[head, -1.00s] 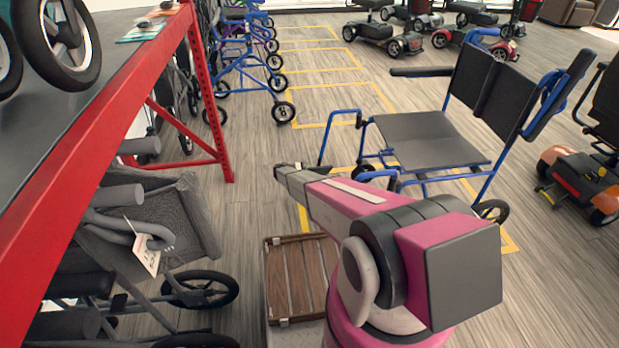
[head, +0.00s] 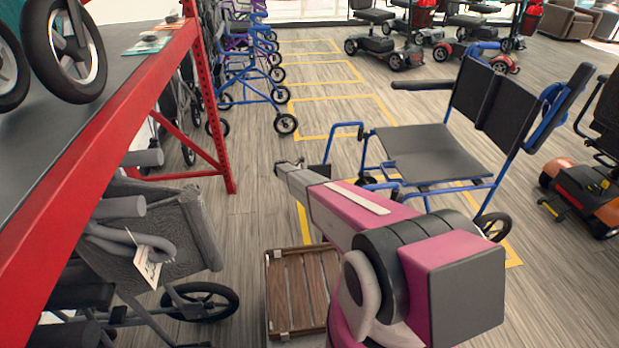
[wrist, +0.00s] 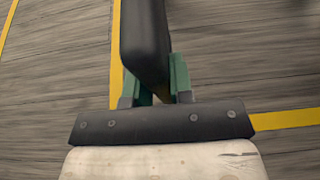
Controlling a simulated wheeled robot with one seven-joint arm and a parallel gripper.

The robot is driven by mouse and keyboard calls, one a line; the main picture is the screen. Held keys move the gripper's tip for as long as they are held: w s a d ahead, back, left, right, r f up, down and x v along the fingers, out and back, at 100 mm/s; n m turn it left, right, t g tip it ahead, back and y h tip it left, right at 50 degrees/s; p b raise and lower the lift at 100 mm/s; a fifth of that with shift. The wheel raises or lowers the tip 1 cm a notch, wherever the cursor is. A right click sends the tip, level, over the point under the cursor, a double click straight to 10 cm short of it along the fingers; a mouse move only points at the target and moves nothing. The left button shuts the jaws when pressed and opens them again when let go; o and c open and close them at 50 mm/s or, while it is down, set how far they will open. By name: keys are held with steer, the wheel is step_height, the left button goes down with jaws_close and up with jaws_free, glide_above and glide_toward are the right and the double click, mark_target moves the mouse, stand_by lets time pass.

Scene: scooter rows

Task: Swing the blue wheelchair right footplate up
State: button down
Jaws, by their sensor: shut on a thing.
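The blue wheelchair (head: 432,150) stands right of centre in the head view, with a black seat and back and a blue tube frame. Its front tube (head: 345,128) bends down towards my gripper (head: 290,166). In the wrist view, a dark, rounded plate, the right footplate (wrist: 146,40), stands edge-on between the green fingers of my gripper (wrist: 158,92). The gripper is shut on it. The plate's lower end is hidden between the fingers. In the head view the footplate is small, dark and hard to make out beside the gripper's tip.
A red-framed shelf (head: 100,135) and a folded grey walker (head: 165,240) stand at the left. Blue rollators (head: 250,90) are behind. An orange scooter (head: 590,195) is at the right. The wooden slatted deck (head: 297,290) lies below my arm. Open floor lies left of the gripper.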

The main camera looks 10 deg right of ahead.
steer(key=shift+w, duration=0.1)
stand_by(0.3)
steer(key=c, duration=1)
jaws_free()
steer(key=shift+a, duration=0.1)
steer(key=v, duration=1)
steer(key=shift+a+r, duration=0.2)
steer(key=shift+a, duration=0.05)
